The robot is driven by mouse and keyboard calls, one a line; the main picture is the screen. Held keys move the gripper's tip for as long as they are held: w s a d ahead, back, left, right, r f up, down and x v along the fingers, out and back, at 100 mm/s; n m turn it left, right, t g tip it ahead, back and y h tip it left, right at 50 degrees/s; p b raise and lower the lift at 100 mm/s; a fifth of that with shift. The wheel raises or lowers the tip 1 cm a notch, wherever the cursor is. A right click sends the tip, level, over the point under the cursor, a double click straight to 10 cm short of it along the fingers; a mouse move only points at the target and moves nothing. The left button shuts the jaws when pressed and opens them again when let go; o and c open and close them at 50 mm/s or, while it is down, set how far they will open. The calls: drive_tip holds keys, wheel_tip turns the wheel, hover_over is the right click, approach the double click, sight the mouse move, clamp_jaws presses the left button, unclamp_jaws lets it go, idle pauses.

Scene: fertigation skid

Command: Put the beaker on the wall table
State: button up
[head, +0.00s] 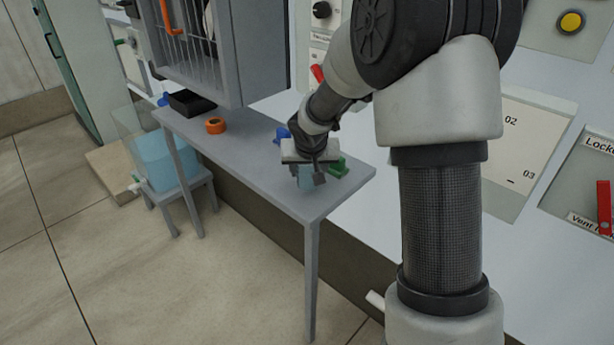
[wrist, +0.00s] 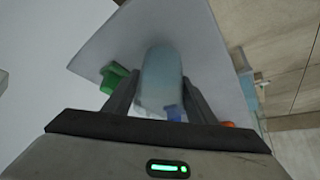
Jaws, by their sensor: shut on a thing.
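The beaker (wrist: 162,78) is a pale blue, translucent cylinder between my gripper's fingers in the wrist view. My gripper (head: 312,180) is shut on it above the right part of the grey wall table (head: 256,165). In the head view the beaker (head: 305,181) shows as a small pale blue patch between the fingers, partly hidden by them. The table top (wrist: 205,50) lies behind the beaker in the wrist view. I cannot tell whether the beaker's base touches the table.
A green object (head: 338,166) sits just right of my gripper, and a blue object (head: 282,134) behind it. An orange ring (head: 215,125) and a black tray (head: 192,103) are farther left on the table. A grey cabinet (head: 235,60) hangs over the left part. The table's front right corner is clear.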

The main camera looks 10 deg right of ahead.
drive_tip(key=shift+f, duration=0.5)
drive_tip(key=shift+f, duration=0.1)
drive_tip(key=shift+f+b, duration=0.15)
drive_tip(key=shift+b, duration=0.15)
drive_tip(key=o, duration=1.2)
drive_tip(key=shift+o, duration=0.2)
